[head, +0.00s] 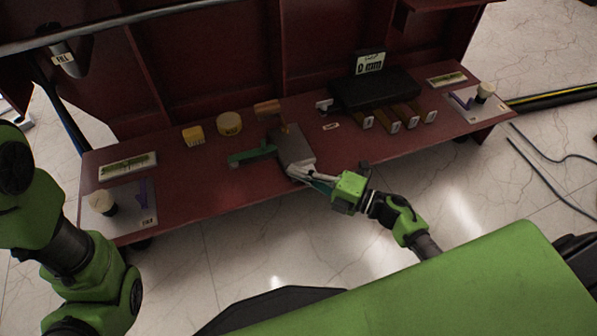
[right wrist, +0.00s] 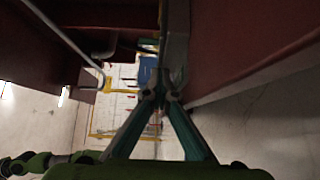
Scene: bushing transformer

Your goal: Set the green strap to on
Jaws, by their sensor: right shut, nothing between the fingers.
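The dark red bench (head: 185,197) carries yellow round and square pieces (head: 229,123) behind the strap. A black box (head: 374,89) with several brown tabs stands to the right. Bench top left of the strap is clear.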

